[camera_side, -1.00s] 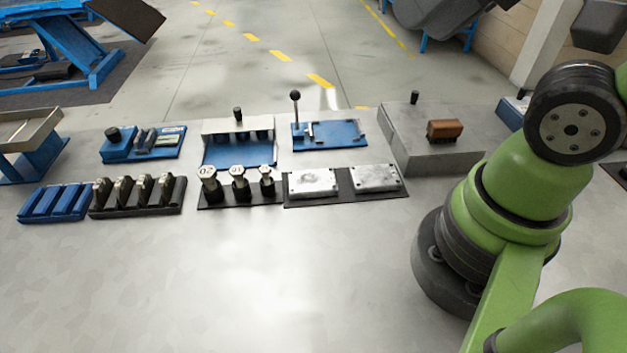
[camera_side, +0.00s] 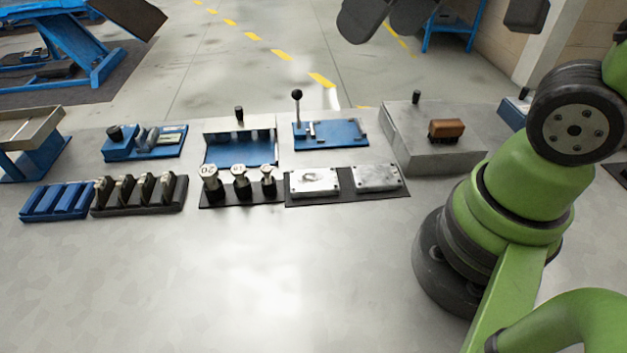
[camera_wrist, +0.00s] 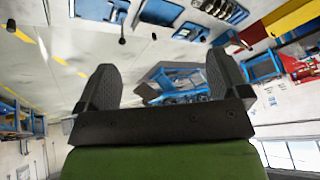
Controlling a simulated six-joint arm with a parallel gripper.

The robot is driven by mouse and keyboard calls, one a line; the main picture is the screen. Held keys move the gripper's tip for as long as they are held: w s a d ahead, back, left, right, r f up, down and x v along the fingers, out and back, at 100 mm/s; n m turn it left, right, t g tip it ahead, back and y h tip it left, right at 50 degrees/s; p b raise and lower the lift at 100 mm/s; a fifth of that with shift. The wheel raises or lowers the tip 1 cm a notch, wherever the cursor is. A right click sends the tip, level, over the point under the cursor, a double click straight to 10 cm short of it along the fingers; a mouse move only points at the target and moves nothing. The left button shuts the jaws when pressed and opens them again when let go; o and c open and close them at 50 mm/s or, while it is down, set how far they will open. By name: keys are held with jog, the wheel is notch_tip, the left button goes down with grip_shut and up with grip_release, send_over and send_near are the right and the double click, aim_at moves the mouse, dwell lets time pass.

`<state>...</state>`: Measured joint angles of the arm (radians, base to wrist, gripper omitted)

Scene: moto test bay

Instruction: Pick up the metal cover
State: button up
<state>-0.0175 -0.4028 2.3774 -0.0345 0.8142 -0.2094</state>
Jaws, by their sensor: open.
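Two flat silver metal covers lie side by side on a black mat (camera_side: 345,199) in the side view: a left cover (camera_side: 314,182) and a right cover (camera_side: 378,177). Both lie flat, with nothing touching them from above. My gripper (camera_wrist: 162,78) is open and empty in the wrist view, with its two black fingers spread wide. In the side view, dark parts that look like its fingers (camera_side: 385,20) show at the top edge, high above and beyond the covers. I cannot make out the covers in the wrist view.
Numbered cylinders (camera_side: 240,180) stand left of the covers. A blue lever fixture (camera_side: 330,134) is behind them. A grey block with a brown part (camera_side: 446,129) is behind right. Racks of blue and black parts (camera_side: 138,195) are at left. The front table is clear.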

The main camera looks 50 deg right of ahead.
jog(key=w+f+n+g, duration=0.3)
jog(key=w+f+n, duration=0.3)
jog(key=w+f, duration=0.3)
jog(key=n+g+h, duration=0.1)
jog(key=n+g, duration=0.1)
jog(key=n, duration=0.2)
send_over(313, 179)
notch_tip(313, 179, down, 9)
notch_tip(313, 179, down, 5)
jog(key=shift+r, duration=0.1)
jog(key=shift+f, duration=3.1)
jog(key=c, duration=1.1)
